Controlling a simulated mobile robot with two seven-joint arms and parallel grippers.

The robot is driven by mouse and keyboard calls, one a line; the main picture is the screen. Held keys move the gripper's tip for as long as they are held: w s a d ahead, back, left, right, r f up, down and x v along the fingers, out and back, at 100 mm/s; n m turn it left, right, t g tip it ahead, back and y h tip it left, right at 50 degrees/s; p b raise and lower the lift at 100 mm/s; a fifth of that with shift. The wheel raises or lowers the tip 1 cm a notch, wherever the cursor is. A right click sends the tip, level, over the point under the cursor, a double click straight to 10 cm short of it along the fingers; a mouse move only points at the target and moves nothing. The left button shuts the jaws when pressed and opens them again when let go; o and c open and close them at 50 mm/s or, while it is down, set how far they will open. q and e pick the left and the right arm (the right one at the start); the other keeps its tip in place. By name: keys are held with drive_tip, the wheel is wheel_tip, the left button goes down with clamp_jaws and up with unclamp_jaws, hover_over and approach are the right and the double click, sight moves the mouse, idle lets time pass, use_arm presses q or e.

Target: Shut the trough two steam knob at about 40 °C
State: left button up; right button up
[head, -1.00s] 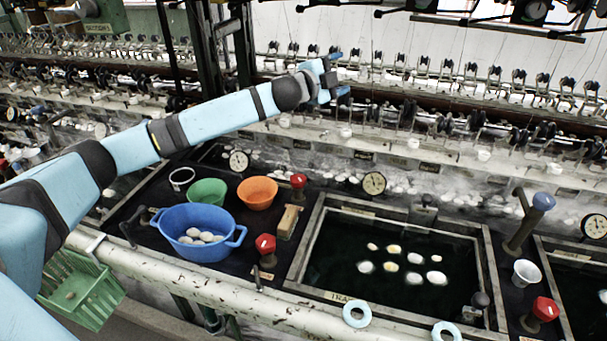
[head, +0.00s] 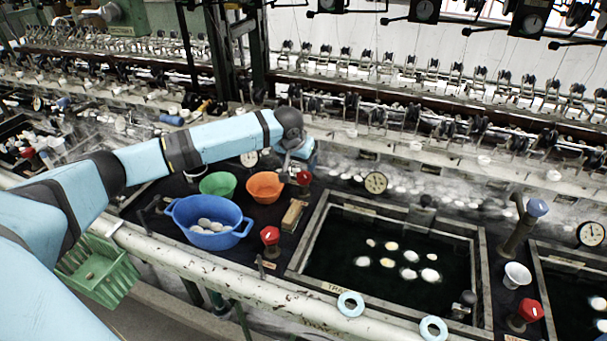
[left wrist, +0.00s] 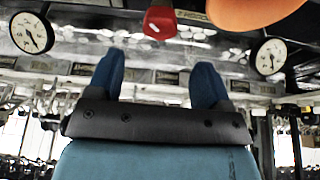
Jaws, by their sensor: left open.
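A red knob (head: 304,178) stands at the back left corner of the middle trough (head: 300,262); it also shows at the top of the left wrist view (left wrist: 160,22). My left gripper (head: 302,156) is at the back of the bench, close to this knob. In the left wrist view its two blue fingers (left wrist: 157,82) are apart with nothing between them, and the knob lies beyond the gap. Other red knobs are at the front left (head: 270,236) and right (head: 530,310). Which trough is two, I cannot tell.
An orange bowl (head: 265,187), a green bowl (head: 218,184) and a blue basin (head: 210,238) with cocoons stand left of the trough. Another dial (head: 249,158) is behind them. A row of reeling fittings runs behind.

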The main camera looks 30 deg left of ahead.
sight(304, 175)
use_arm(q)
drive_tip(key=x, duration=0.8)
drive_tip(key=shift+c, duration=0.3)
drive_tip(key=c, duration=0.9)
